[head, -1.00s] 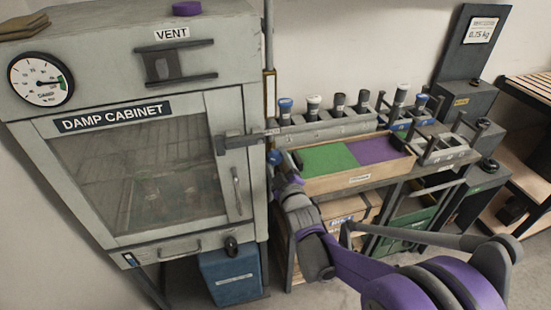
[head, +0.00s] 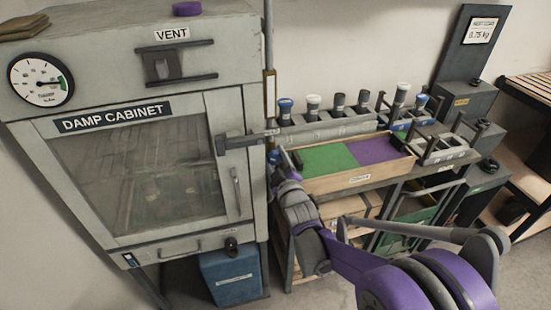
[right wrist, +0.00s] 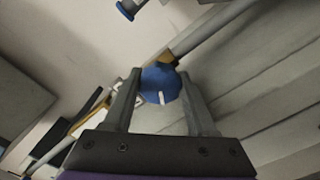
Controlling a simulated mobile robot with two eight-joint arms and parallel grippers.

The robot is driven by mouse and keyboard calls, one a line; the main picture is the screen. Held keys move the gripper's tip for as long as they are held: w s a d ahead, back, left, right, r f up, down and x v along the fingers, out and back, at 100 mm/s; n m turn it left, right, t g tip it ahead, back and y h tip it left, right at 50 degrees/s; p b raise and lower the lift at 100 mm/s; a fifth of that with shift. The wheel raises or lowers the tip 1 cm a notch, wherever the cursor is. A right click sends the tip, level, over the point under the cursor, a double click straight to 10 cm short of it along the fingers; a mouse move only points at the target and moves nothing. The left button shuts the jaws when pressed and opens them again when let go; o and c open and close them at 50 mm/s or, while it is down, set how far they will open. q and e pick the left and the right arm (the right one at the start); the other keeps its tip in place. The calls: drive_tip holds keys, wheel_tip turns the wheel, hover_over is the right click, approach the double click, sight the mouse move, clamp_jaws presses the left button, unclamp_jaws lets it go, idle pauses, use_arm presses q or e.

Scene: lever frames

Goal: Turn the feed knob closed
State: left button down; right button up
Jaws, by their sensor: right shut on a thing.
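A round blue knob with a white mark (right wrist: 160,85) sits on a pipe and shows between the two fingers in the right wrist view. I take it as the feed knob. My right gripper (right wrist: 158,92) is shut on it, one finger on each side. In the head view my right gripper (head: 276,162) is at the pipe (head: 268,50), just right of the damp cabinet (head: 150,245), and mostly hides the knob. My left gripper is not in view.
A wooden tray with green and purple sections (head: 345,185) stands on a bench close right of my right gripper. Several capped tubes (head: 338,103) stand behind it. The cabinet's door latch (head: 240,141) is close on the left. A blue box (head: 230,278) is on the floor below.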

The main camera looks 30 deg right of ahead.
drive_tip(key=m, duration=1.1)
drive_tip(key=shift+m+p, duration=0.3)
drive_tip(key=shift+m, duration=0.3)
idle(0.4)
drive_tip(key=o, duration=1.1)
